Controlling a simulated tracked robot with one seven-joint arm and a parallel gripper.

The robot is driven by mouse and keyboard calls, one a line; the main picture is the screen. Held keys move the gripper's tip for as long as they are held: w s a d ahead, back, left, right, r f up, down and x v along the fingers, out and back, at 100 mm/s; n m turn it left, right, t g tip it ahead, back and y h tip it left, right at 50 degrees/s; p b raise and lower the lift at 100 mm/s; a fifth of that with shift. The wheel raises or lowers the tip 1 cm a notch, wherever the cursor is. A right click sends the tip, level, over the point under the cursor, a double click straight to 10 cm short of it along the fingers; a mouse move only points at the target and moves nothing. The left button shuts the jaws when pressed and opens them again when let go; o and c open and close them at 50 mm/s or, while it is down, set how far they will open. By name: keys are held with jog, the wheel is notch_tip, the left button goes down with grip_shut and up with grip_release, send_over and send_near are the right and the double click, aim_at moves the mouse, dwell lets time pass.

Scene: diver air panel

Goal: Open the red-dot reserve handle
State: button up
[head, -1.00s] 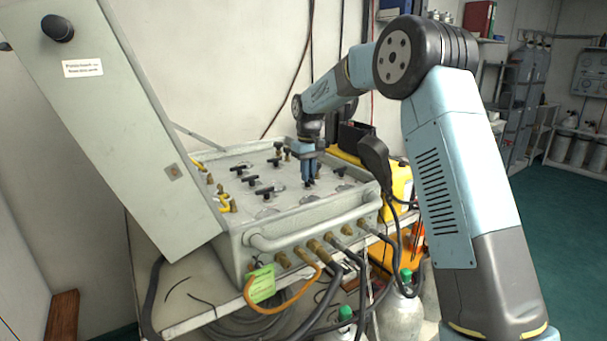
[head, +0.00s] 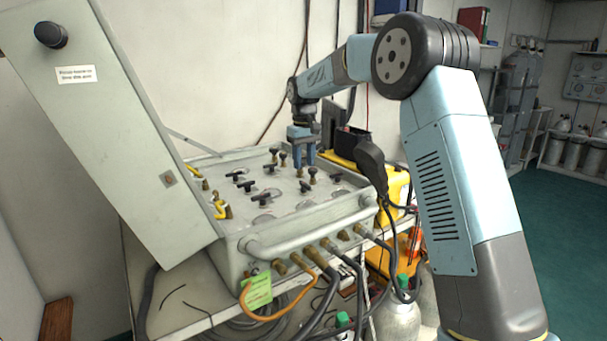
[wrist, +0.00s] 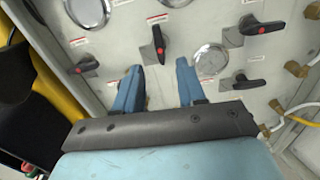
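My gripper (head: 302,172) is above the panel's far right part in the head view. In the wrist view its two blue fingers (wrist: 158,70) are apart, with nothing between them. Several black handles stand on the grey panel (wrist: 118,22). Red dots show on a handle just beyond the fingertips (wrist: 158,42), one at left (wrist: 86,64) and one at upper right (wrist: 262,28). The middle one lies lengthwise up the picture; the other two lie more across. Small labels are unreadable, so I cannot tell which is the reserve handle. No red dot shows on the lower right handle (wrist: 243,82).
A big tilted lid (head: 100,120) stands at the panel's left. Round gauges (wrist: 211,57) lie among the handles. Brass fittings and hoses (head: 315,255) run along the front, below a rail (head: 310,232). A yellow case (head: 397,185) is close at right.

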notch_tip(320, 180, up, 7)
jog(key=shift+r, duration=0.15)
